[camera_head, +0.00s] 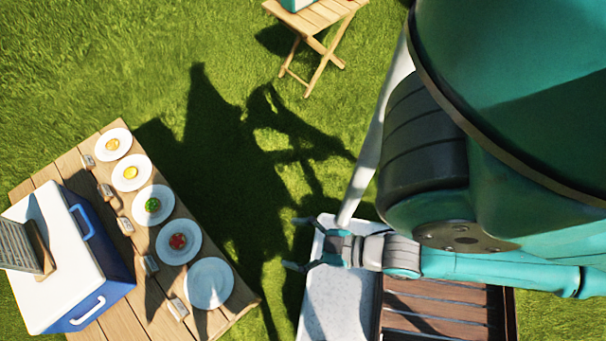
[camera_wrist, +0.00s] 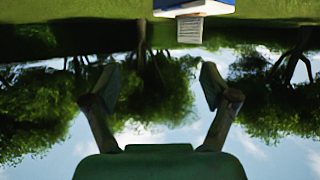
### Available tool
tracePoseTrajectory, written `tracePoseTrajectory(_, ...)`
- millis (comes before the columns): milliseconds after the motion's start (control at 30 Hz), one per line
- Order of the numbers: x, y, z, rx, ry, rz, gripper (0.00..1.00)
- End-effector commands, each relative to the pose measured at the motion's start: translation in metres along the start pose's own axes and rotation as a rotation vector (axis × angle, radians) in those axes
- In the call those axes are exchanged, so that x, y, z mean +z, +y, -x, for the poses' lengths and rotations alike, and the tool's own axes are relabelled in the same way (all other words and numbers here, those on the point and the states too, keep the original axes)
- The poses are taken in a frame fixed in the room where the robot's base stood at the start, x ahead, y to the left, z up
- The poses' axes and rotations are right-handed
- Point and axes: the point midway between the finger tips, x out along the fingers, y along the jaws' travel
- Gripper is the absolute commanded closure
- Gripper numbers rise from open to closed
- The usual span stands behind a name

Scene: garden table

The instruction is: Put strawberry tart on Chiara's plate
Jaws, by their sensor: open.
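Several white plates stand in a row along the right side of the wooden table. One plate (camera_head: 164,253) bears a small red item (camera_head: 178,241), which looks like the strawberry tart. The nearest plate (camera_head: 208,283) is empty. The other plates hold a green item (camera_head: 152,205), a yellow-orange item (camera_head: 130,172) and an orange item (camera_head: 112,144). Small name cards (camera_head: 178,309) stand beside the plates; their writing is too small to read, so I cannot tell which is Chiara's. My gripper (camera_head: 296,244) is open and empty, right of the table; its fingers also show in the wrist view (camera_wrist: 160,82).
A blue and white cooler (camera_head: 115,275) with a grey board (camera_head: 20,247) on top stands on the table (camera_head: 140,318), left of the plates. A grill with a pale side shelf (camera_head: 330,300) is below my gripper. A small folding table (camera_head: 325,15) stands farther back. Grass lies between.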

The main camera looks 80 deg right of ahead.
Motion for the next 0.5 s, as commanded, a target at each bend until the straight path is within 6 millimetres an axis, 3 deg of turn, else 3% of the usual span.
tracePoseTrajectory(33, -0.011, -0.001, 0.012, -0.007, 0.019, -0.008, 0.15)
tracePoseTrajectory(200, -0.037, -0.001, 0.032, -0.019, 0.073, -0.032, 0.15)
tracePoseTrajectory(500, -0.042, -0.001, 0.035, -0.022, 0.083, -0.037, 0.15)
